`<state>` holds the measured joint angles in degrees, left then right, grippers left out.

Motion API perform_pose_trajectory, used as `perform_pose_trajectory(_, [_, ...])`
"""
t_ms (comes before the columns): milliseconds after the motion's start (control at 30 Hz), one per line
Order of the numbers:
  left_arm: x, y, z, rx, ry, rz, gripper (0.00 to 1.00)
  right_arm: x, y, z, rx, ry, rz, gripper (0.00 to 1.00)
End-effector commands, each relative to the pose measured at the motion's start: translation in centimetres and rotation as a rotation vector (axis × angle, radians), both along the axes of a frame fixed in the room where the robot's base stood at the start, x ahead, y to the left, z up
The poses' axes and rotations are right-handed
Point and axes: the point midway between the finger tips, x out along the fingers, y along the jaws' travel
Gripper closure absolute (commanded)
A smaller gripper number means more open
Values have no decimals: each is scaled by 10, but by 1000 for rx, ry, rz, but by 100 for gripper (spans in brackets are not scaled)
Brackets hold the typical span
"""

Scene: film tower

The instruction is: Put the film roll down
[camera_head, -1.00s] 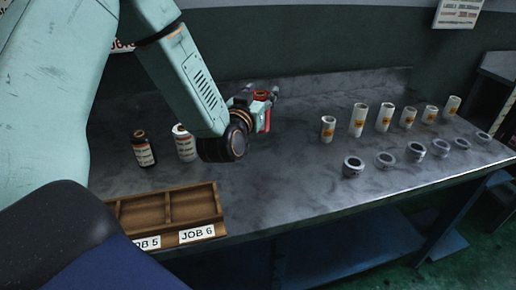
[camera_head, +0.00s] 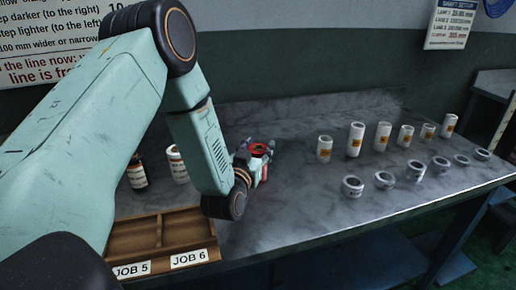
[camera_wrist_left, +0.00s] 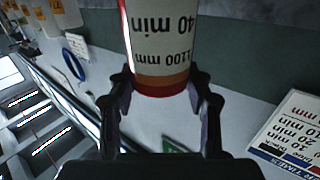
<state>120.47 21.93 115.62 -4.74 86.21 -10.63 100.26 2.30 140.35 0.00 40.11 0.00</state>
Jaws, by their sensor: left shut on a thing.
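The film roll (camera_wrist_left: 160,45), a labelled cylinder with a red and orange band, is between the fingers of my left gripper (camera_wrist_left: 160,98) in the left wrist view. The fingers are closed on its sides near the banded end. Its printed label reads upside down there. In the head view the left gripper (camera_head: 255,158) is over the middle of the grey bench (camera_head: 300,215), and the red end of the roll shows there. I cannot tell whether the roll touches the bench. My right gripper is not in view.
Several white rolls with orange labels (camera_head: 355,140) stand to the right, with several grey rings (camera_head: 384,180) in front.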

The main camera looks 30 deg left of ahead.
Motion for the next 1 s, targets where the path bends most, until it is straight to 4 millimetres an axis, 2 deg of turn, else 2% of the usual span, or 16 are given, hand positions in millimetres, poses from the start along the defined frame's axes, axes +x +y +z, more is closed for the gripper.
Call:
perform_pose_trajectory(167, [0,0,-4,0,-1,-1,100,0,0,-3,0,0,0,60])
perform_pose_trajectory(200, [0,0,-5,0,0,-1,49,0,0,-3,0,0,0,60])
perform_pose_trajectory(433, [0,0,-4,0,0,-1,29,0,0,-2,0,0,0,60])
perform_pose_trajectory(467, [0,0,-4,0,0,-1,27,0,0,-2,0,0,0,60])
perform_pose_trajectory(767, [0,0,-3,0,0,-1,27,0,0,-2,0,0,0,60])
perform_pose_trajectory(867, [0,0,3,0,-1,0,27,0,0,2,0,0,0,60])
perform_pose_trajectory(1000, [-22,-6,0,-1,4,-1,27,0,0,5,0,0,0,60])
